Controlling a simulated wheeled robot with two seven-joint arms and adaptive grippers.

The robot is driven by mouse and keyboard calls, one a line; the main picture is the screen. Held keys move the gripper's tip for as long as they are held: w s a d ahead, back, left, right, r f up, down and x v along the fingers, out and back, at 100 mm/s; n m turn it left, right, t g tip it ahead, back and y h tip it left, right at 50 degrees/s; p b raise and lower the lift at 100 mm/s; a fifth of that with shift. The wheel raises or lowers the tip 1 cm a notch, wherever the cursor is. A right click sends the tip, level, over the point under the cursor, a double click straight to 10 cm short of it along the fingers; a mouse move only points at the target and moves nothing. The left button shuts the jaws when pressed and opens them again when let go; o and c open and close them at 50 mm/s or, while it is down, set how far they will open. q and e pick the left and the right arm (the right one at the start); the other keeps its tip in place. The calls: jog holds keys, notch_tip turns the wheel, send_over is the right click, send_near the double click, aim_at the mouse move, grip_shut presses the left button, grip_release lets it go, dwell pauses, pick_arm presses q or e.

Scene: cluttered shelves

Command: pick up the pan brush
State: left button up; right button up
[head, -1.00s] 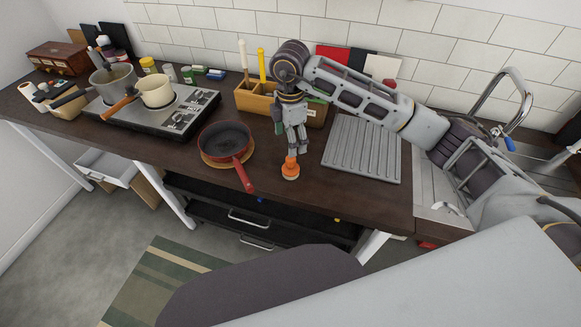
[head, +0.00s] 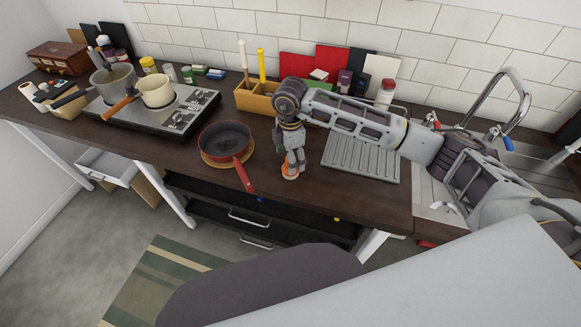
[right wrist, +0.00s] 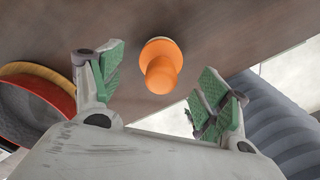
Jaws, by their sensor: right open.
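The pan brush (head: 290,174) stands on the dark countertop, right of the frying pan; the gripper hides most of its orange handle in the head view. In the right wrist view the pan brush (right wrist: 161,68) shows its round orange knob between and beyond the finger pads. My right gripper (head: 292,160) is just above and around the brush in the head view. In the right wrist view the right gripper (right wrist: 163,85) is open, with green pads on both sides and a gap to the knob. My left gripper is not in view.
A red frying pan (head: 225,141) on a wooden trivet stands close to the left of the brush. A ridged drying mat (head: 362,150) lies to the right. A wooden utensil box (head: 256,100) stands behind. The counter's front edge is near the brush.

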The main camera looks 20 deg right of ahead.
aim_at(284, 168)
jog(key=shift+d+f+p, duration=0.1)
jog(key=shift+f+p, duration=0.35)
jog(key=shift+f, duration=2.15)
jog(key=c, duration=1.1)
